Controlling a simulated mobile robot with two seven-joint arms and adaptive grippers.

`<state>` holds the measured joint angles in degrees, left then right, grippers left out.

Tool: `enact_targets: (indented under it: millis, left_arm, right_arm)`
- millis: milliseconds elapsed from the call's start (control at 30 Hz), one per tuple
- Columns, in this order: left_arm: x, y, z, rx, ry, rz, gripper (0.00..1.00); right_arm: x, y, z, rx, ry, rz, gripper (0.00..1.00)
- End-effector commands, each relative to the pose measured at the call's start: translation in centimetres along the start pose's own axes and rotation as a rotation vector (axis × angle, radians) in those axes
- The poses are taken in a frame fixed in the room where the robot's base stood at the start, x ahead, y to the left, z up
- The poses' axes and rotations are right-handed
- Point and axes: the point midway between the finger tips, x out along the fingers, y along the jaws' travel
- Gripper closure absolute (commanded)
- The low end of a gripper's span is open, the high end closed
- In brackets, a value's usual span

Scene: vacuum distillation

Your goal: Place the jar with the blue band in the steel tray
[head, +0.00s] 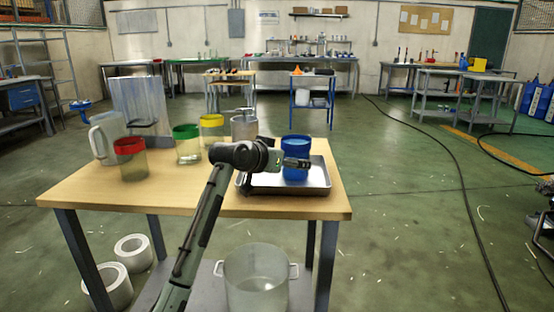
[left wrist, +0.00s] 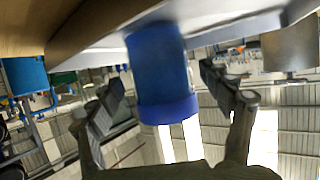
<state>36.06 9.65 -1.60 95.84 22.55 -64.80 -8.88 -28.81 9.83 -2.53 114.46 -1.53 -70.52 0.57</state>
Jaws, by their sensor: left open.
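The jar with the blue band (head: 294,146) stands upright in the steel tray (head: 321,182), at the tray's right part. My left gripper (head: 287,163) reaches over the tray beside the jar, with a finger across its near side. In the left wrist view, which looks upside down, the blue jar (left wrist: 160,65) is between the two spread fingers of my left gripper (left wrist: 163,85). Gaps show on both sides of the jar. The jar's base is against the tray (left wrist: 95,45). My right gripper is not in view.
Jars with a red band (head: 130,148), green band (head: 187,132) and yellow band (head: 212,122) stand on the wooden table (head: 85,187), left of the tray. A white jug (head: 104,138) and a grey container (head: 244,127) stand there too. The front left table area is clear.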

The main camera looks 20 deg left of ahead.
Motion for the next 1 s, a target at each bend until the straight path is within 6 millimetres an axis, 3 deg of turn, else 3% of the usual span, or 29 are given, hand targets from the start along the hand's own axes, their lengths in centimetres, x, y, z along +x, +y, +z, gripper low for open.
enact_targets:
  millis: [200, 400, 1000]
  left_arm:
    - [-4.8, -0.1, 0.0, 0.002, 0.001, -0.002, 0.21]
    - [-7.7, -0.1, 0.0, 0.001, 0.000, -0.002, 0.21]
    - [-8.5, 0.0, 0.0, 0.000, 0.000, -0.001, 0.21]
  right_arm:
    - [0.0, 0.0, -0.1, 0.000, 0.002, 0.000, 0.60]
    - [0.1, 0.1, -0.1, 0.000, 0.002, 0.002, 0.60]
    - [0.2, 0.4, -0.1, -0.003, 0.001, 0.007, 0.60]
